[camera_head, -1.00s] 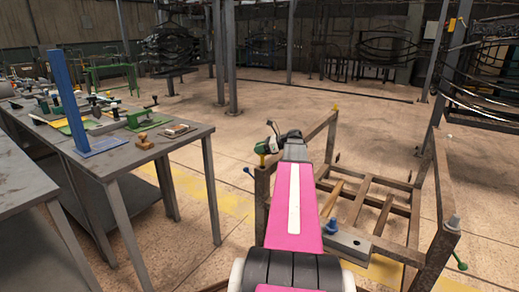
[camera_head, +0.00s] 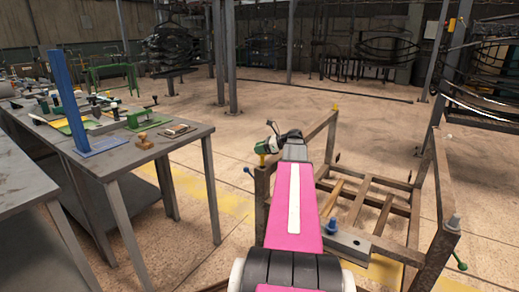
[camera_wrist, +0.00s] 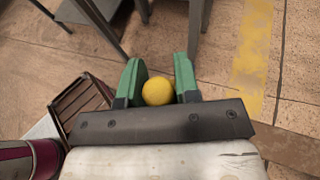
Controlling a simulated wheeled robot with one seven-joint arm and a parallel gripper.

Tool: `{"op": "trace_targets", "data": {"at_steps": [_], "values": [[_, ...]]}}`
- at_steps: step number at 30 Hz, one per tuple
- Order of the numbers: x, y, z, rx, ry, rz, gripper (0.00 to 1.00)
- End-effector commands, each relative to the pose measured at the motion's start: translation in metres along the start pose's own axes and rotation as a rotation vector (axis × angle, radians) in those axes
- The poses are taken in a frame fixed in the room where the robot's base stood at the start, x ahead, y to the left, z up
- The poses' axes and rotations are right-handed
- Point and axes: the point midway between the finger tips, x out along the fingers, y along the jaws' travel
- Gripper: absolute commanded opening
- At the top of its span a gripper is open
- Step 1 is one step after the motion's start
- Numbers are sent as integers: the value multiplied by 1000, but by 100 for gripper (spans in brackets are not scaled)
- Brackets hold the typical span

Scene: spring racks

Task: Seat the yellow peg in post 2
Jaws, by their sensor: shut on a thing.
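The yellow peg (camera_wrist: 158,92) shows its round head between the two green fingers of my gripper (camera_wrist: 158,84) in the wrist view. In the head view my gripper (camera_head: 263,147) is over the near-left post (camera_head: 262,195) of the rusty rack, with a bit of yellow below its fingers. I cannot tell whether the peg is in the post's top or just above it; its lower part is hidden. No post number is readable.
The rusty rack (camera_head: 412,222) stands right of my arm. A workbench (camera_head: 180,133) with a blue upright (camera_head: 66,95) is left. Open floor lies beyond.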

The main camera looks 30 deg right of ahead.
Motion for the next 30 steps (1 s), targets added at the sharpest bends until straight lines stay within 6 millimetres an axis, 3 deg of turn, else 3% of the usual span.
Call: {"op": "trace_targets", "data": {"at_steps": [30], "values": [[6, 0, -16, 0, -2, 0, 0]]}}
